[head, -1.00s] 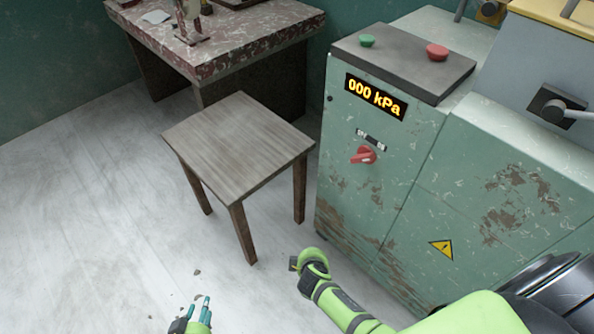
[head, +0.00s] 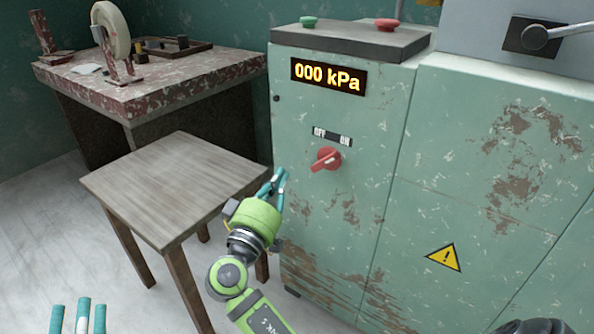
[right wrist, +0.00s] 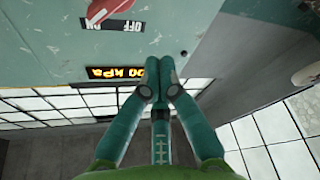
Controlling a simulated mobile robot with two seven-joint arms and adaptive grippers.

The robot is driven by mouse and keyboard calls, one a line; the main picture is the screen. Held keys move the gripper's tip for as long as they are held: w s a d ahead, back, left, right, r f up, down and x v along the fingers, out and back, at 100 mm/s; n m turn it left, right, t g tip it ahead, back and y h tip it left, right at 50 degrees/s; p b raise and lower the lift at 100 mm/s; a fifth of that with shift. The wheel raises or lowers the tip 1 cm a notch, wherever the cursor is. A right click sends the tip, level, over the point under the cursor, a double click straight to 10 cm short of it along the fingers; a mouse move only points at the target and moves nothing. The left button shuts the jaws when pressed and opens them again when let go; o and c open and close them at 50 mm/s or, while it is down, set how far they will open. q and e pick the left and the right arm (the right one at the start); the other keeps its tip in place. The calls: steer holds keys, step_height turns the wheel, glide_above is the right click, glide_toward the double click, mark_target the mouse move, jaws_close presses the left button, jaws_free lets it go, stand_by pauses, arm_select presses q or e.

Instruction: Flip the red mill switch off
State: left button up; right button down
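The red mill switch (head: 326,158) is a rotary knob on the green cabinet's front, under a label (head: 332,136) with OFF at left and ON at right. Its bar slants up to the right, toward the ON side. In the right wrist view the knob (right wrist: 101,11) shows partly at the top edge, upside down. My right gripper (head: 280,177) is left of and slightly below the switch, apart from it. In the right wrist view its teal fingers (right wrist: 160,65) meet at the tips with nothing between them. My left gripper (head: 80,308) is at the bottom left, fingers spread and empty.
The cabinet (head: 350,200) has a 000 kPa display (head: 328,76), a green button (head: 309,22) and a red button (head: 386,25). A wooden stool (head: 175,185) stands left of my right arm. A worktable (head: 150,98) is behind it. Space before the switch is clear.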

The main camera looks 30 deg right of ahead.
mark_target(325, 162)
steer(key=x, duration=0.9)
steer(key=shift+w+d, duration=0.2)
steer(key=shift+s+d+f+b, duration=0.3)
steer(key=shift+s+f, duration=0.15)
steer(key=shift+f, duration=0.1)
steer(key=shift+s+d+f+b, duration=0.2)
steer(key=shift+s+d+f, duration=0.1)
steer(key=shift+s+f, duration=0.15)
arm_select(q)
steer(key=s+r+m+t+h, duration=0.1)
steer(key=s+r+t+h, duration=0.1)
steer(key=r, duration=0.3)
steer(key=shift+s+d+t+h, duration=0.4)
steer(key=shift+s+h, duration=0.1)
steer(key=shift+s, duration=0.25)
arm_select(e)
steer(key=shift+s+d+f, duration=0.1)
steer(key=shift+s+f, duration=0.15)
steer(key=shift+f, duration=0.1)
arm_select(q)
steer(key=shift+a+f, duration=0.1)
